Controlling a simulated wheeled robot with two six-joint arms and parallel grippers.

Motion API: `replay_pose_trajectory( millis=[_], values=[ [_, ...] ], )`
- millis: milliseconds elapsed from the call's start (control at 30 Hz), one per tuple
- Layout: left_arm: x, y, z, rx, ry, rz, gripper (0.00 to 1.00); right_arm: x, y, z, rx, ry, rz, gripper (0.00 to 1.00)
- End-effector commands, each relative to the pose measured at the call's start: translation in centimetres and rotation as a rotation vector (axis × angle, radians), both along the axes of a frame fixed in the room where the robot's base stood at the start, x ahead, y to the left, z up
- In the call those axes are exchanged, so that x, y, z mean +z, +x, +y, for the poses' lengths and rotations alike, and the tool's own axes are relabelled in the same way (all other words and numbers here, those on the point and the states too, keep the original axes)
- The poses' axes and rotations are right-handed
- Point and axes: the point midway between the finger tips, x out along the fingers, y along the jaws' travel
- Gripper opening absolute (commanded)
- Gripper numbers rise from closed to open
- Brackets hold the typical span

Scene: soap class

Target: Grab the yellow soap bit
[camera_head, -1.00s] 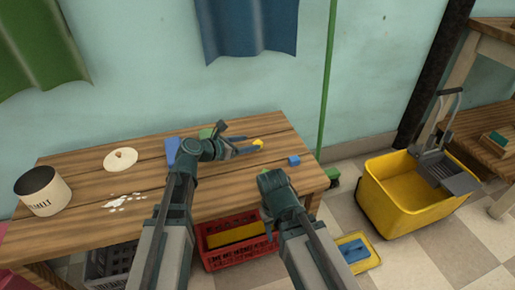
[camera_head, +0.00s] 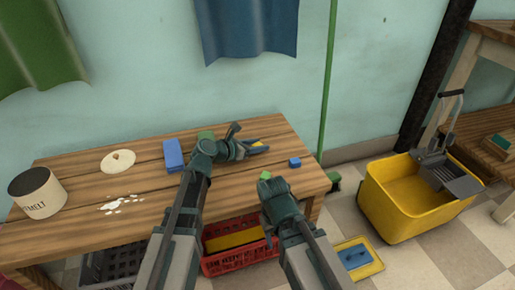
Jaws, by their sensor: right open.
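The yellow soap bit (camera_head: 257,144) lies near the back right of the wooden table, partly hidden by my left gripper. My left gripper (camera_head: 262,148) is right at the soap, with its fingers beside or around it. I cannot tell whether they are closed on it. My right gripper (camera_head: 266,182) is open over the table's front right part and seems empty. A small green patch shows at its tip; I cannot tell what it is.
On the table (camera_head: 80,170) are a blue block (camera_head: 173,155), a small blue bit (camera_head: 294,162), a green block (camera_head: 206,135), a round lid (camera_head: 118,161), white bits (camera_head: 122,204) and a pot (camera_head: 38,192). A red crate (camera_head: 228,263) and yellow bucket (camera_head: 405,205) stand below.

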Motion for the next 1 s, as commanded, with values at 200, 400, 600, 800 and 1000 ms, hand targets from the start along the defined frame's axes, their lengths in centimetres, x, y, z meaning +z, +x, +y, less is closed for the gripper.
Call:
replay_pose_trajectory(
  millis=[200, 400, 600, 800, 1000],
  values=[
    [0.0, 0.0, 0.0, 0.000, 0.000, 0.000, 0.04, 0.0, 0.0, 0.0, 0.000, 0.000, 0.000, 0.50],
    [0.0, 0.0, 0.0, 0.000, 0.000, 0.000, 0.00, 0.0, 0.0, 0.0, 0.000, 0.000, 0.000, 0.50],
    [0.1, 0.0, 0.0, 0.000, 0.000, 0.000, 0.00, 0.0, 0.0, 0.0, 0.000, 0.000, 0.000, 0.50],
    [0.5, 0.0, 0.1, 0.000, 0.000, 0.000, 0.00, 0.5, 0.0, 0.0, 0.000, 0.000, 0.000, 0.50],
    [1.8, 0.1, 0.4, 0.000, 0.000, 0.000, 0.00, 1.8, 0.0, 0.0, 0.000, 0.000, 0.001, 0.50]
  ],
)
